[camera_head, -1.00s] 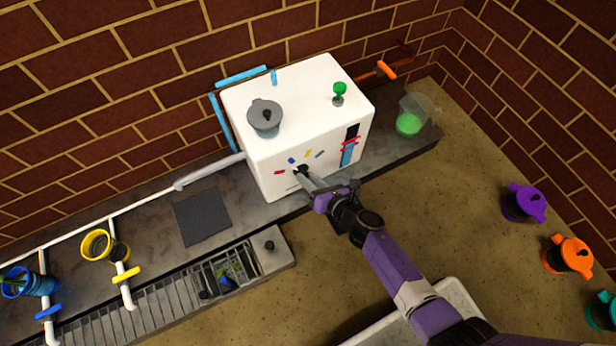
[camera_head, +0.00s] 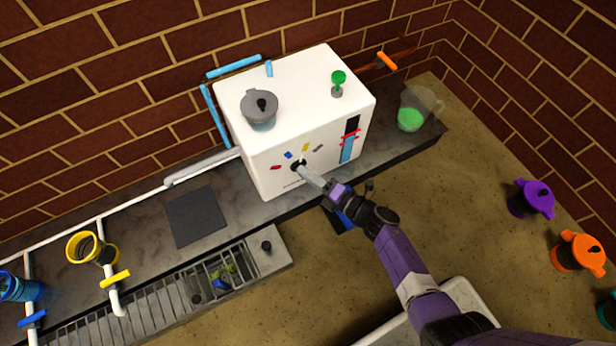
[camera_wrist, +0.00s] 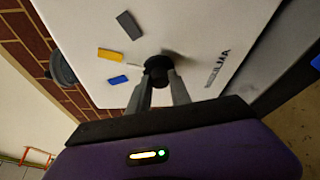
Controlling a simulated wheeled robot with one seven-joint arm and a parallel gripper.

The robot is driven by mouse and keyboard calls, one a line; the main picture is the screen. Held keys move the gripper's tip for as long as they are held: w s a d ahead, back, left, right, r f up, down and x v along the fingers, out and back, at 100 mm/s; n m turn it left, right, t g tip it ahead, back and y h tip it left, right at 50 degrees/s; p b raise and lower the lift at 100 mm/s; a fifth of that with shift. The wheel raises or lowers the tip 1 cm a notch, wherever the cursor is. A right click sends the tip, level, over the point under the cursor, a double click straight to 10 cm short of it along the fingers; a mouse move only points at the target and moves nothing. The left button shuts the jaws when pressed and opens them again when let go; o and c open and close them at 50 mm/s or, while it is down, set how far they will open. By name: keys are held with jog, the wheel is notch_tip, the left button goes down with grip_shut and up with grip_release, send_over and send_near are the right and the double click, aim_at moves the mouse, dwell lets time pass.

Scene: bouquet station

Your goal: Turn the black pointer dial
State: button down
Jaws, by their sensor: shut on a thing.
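The black pointer dial (camera_head: 298,166) is on the front face of the white box (camera_head: 290,88). Coloured marks, red, blue, yellow and grey, lie in an arc above it. In the wrist view the dial (camera_wrist: 158,68) is a dark round knob between the tips of my gripper (camera_wrist: 159,82). My gripper (camera_head: 303,170) is shut on the dial, with its fingers on either side. The yellow mark (camera_wrist: 110,55), blue mark (camera_wrist: 118,80) and grey mark (camera_wrist: 129,25) show beside it. The fingers hide part of the dial, and I cannot tell clearly which mark its pointer faces.
A grey lidded pot (camera_head: 260,108) and a green-topped piece (camera_head: 338,82) stand on the box. A glass jug with green liquid (camera_head: 411,118) is to its right. A dark pad (camera_head: 196,215) lies left. Purple (camera_head: 531,199) and orange (camera_head: 578,254) lidded pots stand far right.

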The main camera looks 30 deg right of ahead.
jog(key=shift+m+b, duration=0.3)
jog(key=shift+m, duration=0.2)
jog(key=c, duration=1.2)
grip_release()
jog(key=p+v, duration=0.1)
jog(key=v, duration=0.3)
jog(key=p+v, duration=0.1)
jog(key=v, duration=0.3)
jog(key=shift+f, duration=0.2)
jog(key=shift+w, duration=0.1)
